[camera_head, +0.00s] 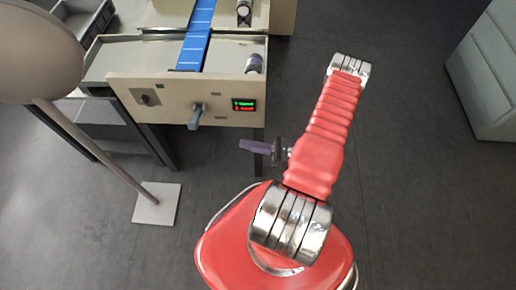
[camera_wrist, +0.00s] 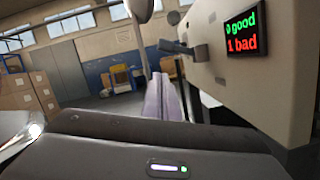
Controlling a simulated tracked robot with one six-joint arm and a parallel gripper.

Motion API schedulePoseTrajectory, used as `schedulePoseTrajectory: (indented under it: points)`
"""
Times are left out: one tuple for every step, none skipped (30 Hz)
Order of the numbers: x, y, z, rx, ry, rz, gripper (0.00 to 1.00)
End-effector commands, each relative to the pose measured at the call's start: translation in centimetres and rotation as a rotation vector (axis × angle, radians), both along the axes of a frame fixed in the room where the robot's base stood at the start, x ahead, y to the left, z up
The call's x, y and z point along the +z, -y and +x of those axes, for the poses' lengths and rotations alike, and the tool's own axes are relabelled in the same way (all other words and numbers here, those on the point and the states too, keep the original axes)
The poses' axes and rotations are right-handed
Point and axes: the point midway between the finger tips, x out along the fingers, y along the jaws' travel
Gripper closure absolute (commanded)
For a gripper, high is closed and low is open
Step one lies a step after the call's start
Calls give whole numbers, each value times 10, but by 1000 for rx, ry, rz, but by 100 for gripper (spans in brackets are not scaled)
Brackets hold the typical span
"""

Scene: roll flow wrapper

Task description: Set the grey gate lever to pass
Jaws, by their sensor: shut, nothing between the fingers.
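The grey gate lever (camera_head: 195,117) sticks out from the beige front panel of the wrapper, left of the display. In the head view its handle points toward the front and slightly down. In the wrist view the lever (camera_wrist: 177,47) shows side on, up and ahead of the fingers. I cannot tell its setting. My gripper (camera_head: 243,144), with purple fingers, is shut and empty, below and right of the lever and apart from it. The fingers also show in the wrist view (camera_wrist: 164,98), closed together.
A display (camera_head: 243,104) beside the lever reads "0 good, 1 bad" in the wrist view. A dark knob (camera_head: 147,99) sits on the panel's left. The blue belt (camera_head: 193,50) runs behind. A round-topped stand (camera_head: 110,160) is at left. Floor right of my arm is clear.

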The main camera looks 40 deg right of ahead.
Motion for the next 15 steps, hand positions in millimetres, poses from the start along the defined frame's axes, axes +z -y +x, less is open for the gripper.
schedulePoseTrajectory:
  points:
    - [-2, 4, -4, 0, 0, 0, 100]
    - [-3, 6, -5, 1, 0, -1, 100]
    - [-4, 9, -7, 3, 1, -1, 100]
    - [-4, 10, -9, 3, 0, -2, 100]
    - [-5, 11, -10, 4, 0, -1, 100]
    - [-5, 12, -11, 6, -1, -1, 100]
    - [-6, 13, -12, 7, 0, -1, 100]
    - [-6, 13, -12, 8, 0, 0, 100]
    - [-6, 13, -12, 9, -1, -1, 100]
    - [-6, 13, -13, 9, -1, -1, 100]
    - [-6, 13, -13, 10, -1, 0, 100]
    - [-6, 13, -12, 10, -1, 0, 100]
    - [-6, 13, -12, 10, -1, 0, 100]
    - [-6, 13, -12, 11, 0, 0, 100]
    - [-6, 13, -12, 11, 0, 0, 100]
